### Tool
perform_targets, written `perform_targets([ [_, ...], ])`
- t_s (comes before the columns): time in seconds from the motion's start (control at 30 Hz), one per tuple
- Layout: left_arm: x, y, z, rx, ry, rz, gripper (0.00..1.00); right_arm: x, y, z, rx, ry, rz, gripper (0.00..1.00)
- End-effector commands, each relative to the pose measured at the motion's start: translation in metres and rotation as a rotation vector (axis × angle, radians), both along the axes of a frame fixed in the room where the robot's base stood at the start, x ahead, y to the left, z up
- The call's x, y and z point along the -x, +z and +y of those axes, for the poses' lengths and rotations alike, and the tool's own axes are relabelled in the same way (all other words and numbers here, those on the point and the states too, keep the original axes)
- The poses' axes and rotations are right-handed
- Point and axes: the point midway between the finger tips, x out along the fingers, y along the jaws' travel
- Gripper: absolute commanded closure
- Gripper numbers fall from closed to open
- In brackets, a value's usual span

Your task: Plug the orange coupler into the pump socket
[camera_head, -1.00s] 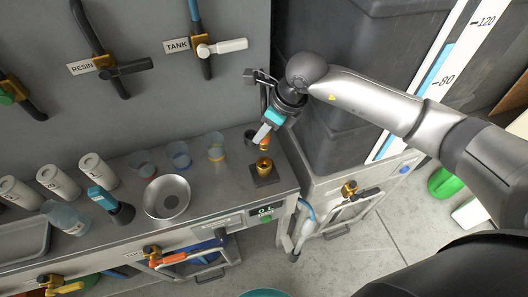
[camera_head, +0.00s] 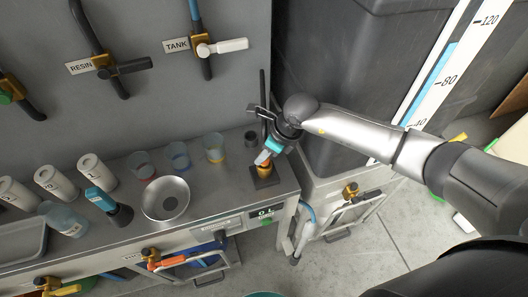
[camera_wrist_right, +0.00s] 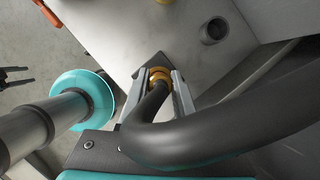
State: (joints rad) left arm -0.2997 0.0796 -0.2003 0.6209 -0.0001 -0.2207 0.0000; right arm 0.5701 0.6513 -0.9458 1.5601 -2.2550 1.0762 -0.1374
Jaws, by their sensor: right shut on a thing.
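My right gripper (camera_head: 263,159) is shut on the orange coupler (camera_head: 264,164), at the end of a thick dark hose (camera_wrist_right: 157,104). The coupler is right at the brass pump socket (camera_head: 264,172), on a dark square plate near the bench's right corner. In the right wrist view, orange and gold rings (camera_wrist_right: 158,74) show between the fingertips, over the dark plate. The hose and fingers hide much of the joint, so I cannot tell how deep the coupler sits.
A dark round holder (camera_head: 251,138) stands just behind the socket. A metal bowl (camera_head: 166,199) and several small cups stand to the left. A dark grey tank (camera_head: 345,90) rises to the right. The bench top between bowl and socket is clear.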

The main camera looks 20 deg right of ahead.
Motion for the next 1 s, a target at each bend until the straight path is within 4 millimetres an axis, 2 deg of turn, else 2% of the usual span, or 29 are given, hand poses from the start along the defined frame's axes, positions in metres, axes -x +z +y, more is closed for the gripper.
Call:
perform_targets([
  [0.07,0.000,-0.004,0.000,0.000,0.000,0.000,0.50,0.000,-0.004,0.000,0.000,0.000,0.000,1.00],
  [0.1,0.000,-0.002,0.000,0.000,0.000,0.000,0.50,0.000,-0.003,0.000,0.001,0.000,0.001,0.62],
  [0.33,0.000,-0.002,0.000,0.000,0.000,-0.001,0.50,0.000,-0.002,0.000,0.000,-0.001,0.001,0.37],
  [0.57,0.000,-0.002,0.000,0.000,0.000,0.000,0.50,0.000,-0.002,0.000,0.000,-0.001,0.001,0.37],
  [0.73,0.000,0.002,0.000,0.000,0.000,0.000,0.50,0.001,0.006,-0.002,0.001,0.000,-0.001,0.37],
  [0.87,0.000,0.005,0.000,0.000,0.001,0.000,0.50,0.005,0.023,-0.007,0.002,0.000,-0.002,0.37],
  [1.0,0.000,0.009,0.000,0.000,0.001,0.000,0.50,0.012,0.048,-0.015,0.001,0.000,-0.003,0.37],
])
